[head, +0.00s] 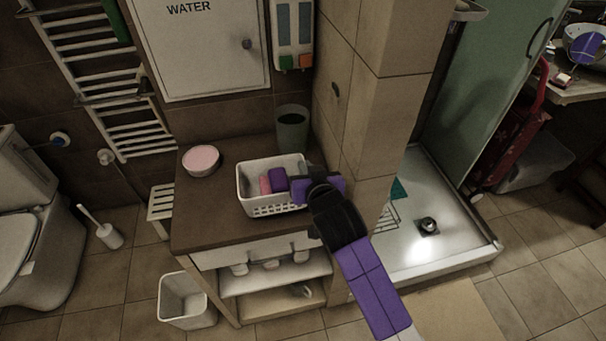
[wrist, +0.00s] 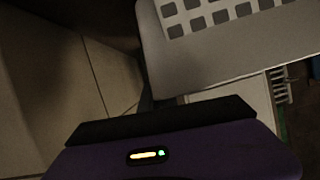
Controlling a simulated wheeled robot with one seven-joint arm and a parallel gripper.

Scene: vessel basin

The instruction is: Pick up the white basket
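The white basket (head: 275,211) stands on a brown-topped cabinet, with slots low in its front wall. A pink item (head: 265,186) shows inside it, and a purple block shows beside that item. My gripper (head: 303,190) is at the basket's right end, by its rim, and covers part of that end. In the wrist view the basket's pale wall with square holes (wrist: 215,50) fills the upper right, beyond my purple and black gripper body. The fingertips are hidden or unclear, so I cannot tell whether they are open or touch the basket.
A pink-filled bowl (head: 202,160) and a dark green cup (head: 292,128) stand on the brown cabinet top (head: 205,215). A tiled pillar (head: 375,100) rises close to my gripper's right. A white bin (head: 186,300) stands on the floor. The cabinet's left front top is clear.

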